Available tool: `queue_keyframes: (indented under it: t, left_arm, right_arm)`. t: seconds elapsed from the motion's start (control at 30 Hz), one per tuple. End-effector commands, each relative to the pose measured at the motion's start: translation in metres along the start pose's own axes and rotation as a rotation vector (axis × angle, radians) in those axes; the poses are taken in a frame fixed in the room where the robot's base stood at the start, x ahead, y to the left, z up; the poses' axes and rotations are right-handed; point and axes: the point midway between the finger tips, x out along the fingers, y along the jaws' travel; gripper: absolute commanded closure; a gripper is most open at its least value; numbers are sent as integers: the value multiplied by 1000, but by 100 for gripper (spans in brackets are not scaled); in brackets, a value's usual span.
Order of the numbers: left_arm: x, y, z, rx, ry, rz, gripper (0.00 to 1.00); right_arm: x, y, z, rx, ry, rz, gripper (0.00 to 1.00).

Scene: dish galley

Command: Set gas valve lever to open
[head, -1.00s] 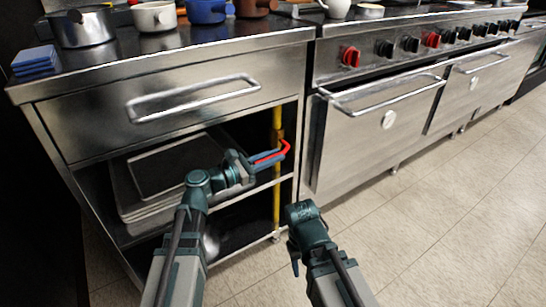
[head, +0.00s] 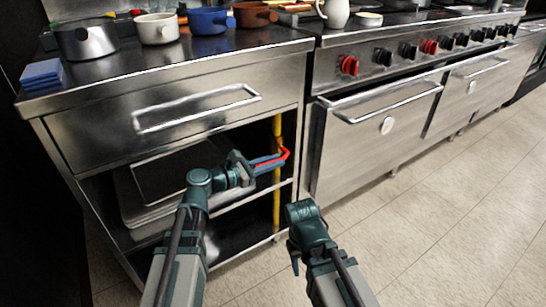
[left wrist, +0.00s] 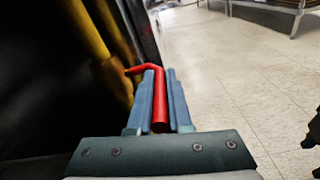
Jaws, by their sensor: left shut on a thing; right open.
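The gas valve's red lever (head: 285,154) is at the yellow upright gas pipe (head: 276,205) under the counter. It is a bent bar. In the head view its long part lies across the pipe's line, not along it. My left gripper (head: 270,162) is shut on the lever. In the left wrist view the lever (left wrist: 160,100) lies between the two blue fingers, and its bent end points left toward the pipe (left wrist: 92,40).
Trays (head: 140,205) lie on the open shelf left of the pipe. A drawer handle (head: 198,107) juts out above. The oven range (head: 375,125) stands to the right. Pots, including a blue one (head: 208,20), stand on the counter. The tiled floor (head: 430,210) is clear.

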Motion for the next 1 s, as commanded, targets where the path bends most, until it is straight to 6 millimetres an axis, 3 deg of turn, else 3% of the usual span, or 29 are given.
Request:
queue_keyframes:
  t: [0.03,0.4,0.9,0.93,1.0]
  left_arm:
    - [0,2,11,2,29,-7,100]
    - [2,4,21,2,221,-46,100]
    - [2,3,17,1,267,-53,100]
    - [2,3,17,1,266,-53,81]
    - [2,3,17,1,266,-53,68]
  right_arm:
    - [-18,2,1,-1,-1,0,50]
    - [-69,7,4,-12,-1,0,50]
    - [-75,7,4,-15,-1,0,50]
    - [-75,7,4,-15,-1,0,50]
    - [-75,7,4,-15,-1,0,50]
